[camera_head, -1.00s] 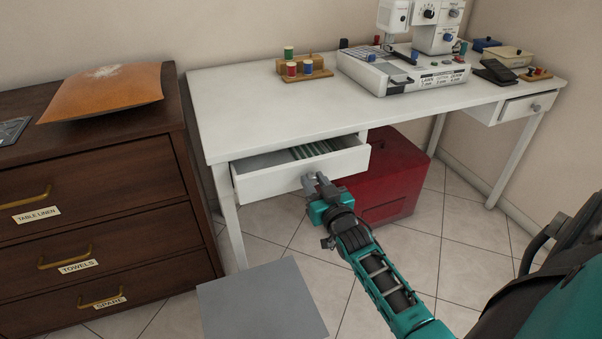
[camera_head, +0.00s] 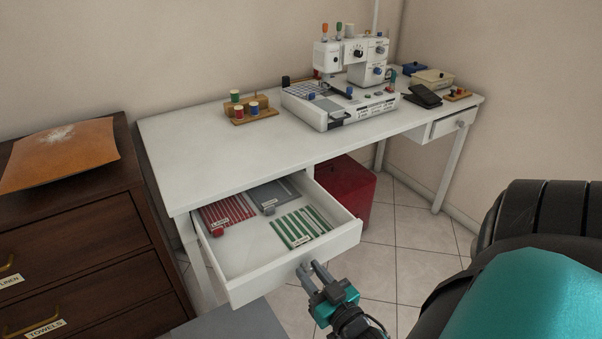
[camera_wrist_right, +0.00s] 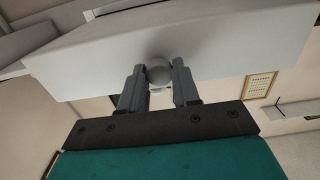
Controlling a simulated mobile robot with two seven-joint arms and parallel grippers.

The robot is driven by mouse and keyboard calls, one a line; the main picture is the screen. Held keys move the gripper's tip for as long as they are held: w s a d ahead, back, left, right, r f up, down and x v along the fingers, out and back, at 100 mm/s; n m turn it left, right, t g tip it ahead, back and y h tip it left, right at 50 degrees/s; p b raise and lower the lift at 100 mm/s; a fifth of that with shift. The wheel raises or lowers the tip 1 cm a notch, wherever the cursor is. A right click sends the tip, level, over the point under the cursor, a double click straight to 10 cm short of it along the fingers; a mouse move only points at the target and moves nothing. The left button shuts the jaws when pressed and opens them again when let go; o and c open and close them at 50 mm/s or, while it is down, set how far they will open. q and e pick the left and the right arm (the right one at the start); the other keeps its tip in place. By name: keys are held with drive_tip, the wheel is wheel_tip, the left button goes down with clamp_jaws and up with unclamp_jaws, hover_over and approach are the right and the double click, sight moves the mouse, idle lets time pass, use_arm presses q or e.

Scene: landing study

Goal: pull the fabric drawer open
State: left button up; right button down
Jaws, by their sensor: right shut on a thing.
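The fabric drawer (camera_head: 296,272) under the left part of the white table (camera_head: 190,150) is pulled well out. Inside it lie a red striped piece (camera_head: 226,212), a grey piece (camera_head: 272,194) and a green-and-white striped piece (camera_head: 300,227), each with a small label. My right gripper (camera_head: 312,271) is at the drawer front. In the right wrist view its two fingers sit on either side of the round drawer knob (camera_wrist_right: 158,73) and are shut on it. My left gripper is not in view.
A dark wooden dresser (camera_head: 80,235) stands close on the left. A red box (camera_head: 345,190) is on the floor behind the drawer. A sewing machine (camera_head: 340,105) and a thread rack (camera_head: 252,113) stand on the table.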

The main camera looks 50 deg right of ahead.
drive_tip(key=shift+v, duration=0.8)
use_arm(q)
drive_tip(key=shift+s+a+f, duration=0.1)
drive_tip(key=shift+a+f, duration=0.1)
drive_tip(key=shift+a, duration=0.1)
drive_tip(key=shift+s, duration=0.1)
use_arm(e)
drive_tip(key=c, duration=0.8)
unclamp_jaws()
drive_tip(key=shift+c, duration=0.2)
use_arm(q)
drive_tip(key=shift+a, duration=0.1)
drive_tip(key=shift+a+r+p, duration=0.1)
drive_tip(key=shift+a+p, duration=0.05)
drive_tip(key=shift+p, duration=0.45)
use_arm(e)
drive_tip(key=v, duration=1.3)
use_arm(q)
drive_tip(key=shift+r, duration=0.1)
use_arm(e)
drive_tip(key=shift+w+d, duration=0.1)
